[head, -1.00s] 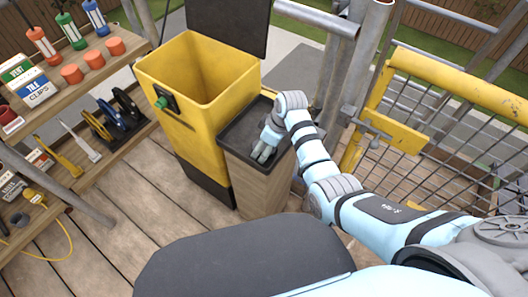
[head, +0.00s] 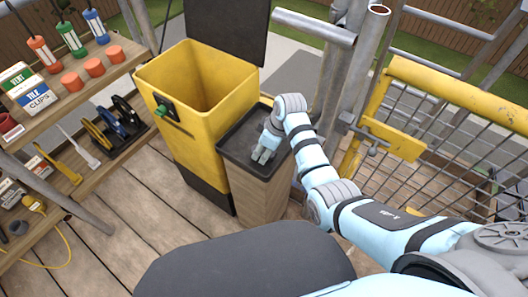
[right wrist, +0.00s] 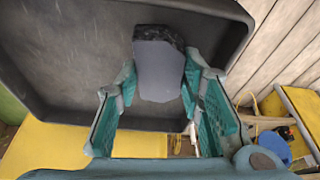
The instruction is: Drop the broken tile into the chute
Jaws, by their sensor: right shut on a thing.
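The broken tile (right wrist: 158,68) is a dark grey slab with a rough, jagged top edge in the right wrist view. My right gripper (right wrist: 160,78) is shut on it, with a teal finger on each side. In the head view my right gripper (head: 265,150) is low over the black tray on the wooden stand, and the tile is not distinguishable there. The chute appears to be the tall yellow bin (head: 205,125), left of the tray, with its top open and dark lid raised. My left gripper is not in view.
The black tray (head: 238,143) tops a wooden stand right beside the yellow bin. A metal pole (head: 362,50) and a yellow mesh gate (head: 455,95) stand to the right. A shelf (head: 130,150) with tools and supplies is on the left.

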